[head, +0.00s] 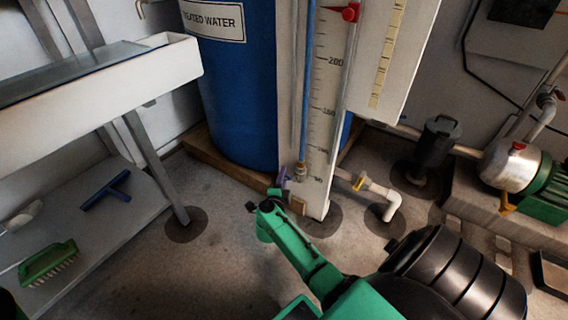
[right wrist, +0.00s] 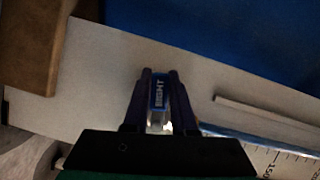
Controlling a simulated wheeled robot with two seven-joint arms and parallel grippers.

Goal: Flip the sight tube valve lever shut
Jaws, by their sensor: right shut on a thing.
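The sight tube (head: 308,80) is a thin upright tube showing blue, in front of a white scale board (head: 330,95). A brass-coloured valve fitting (head: 300,170) sits at its lower end. My right gripper (head: 284,178) reaches up to the left side of this fitting. The lever's base is mostly hidden between the fingers. My left gripper is not in view.
A blue treated water tank (head: 240,100) stands behind the board. A white pipe with a yellow-handled valve (head: 360,183) runs to the right near the floor. A pump (head: 510,165) stands further right. A sink bench (head: 100,80) with a lower shelf is at left.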

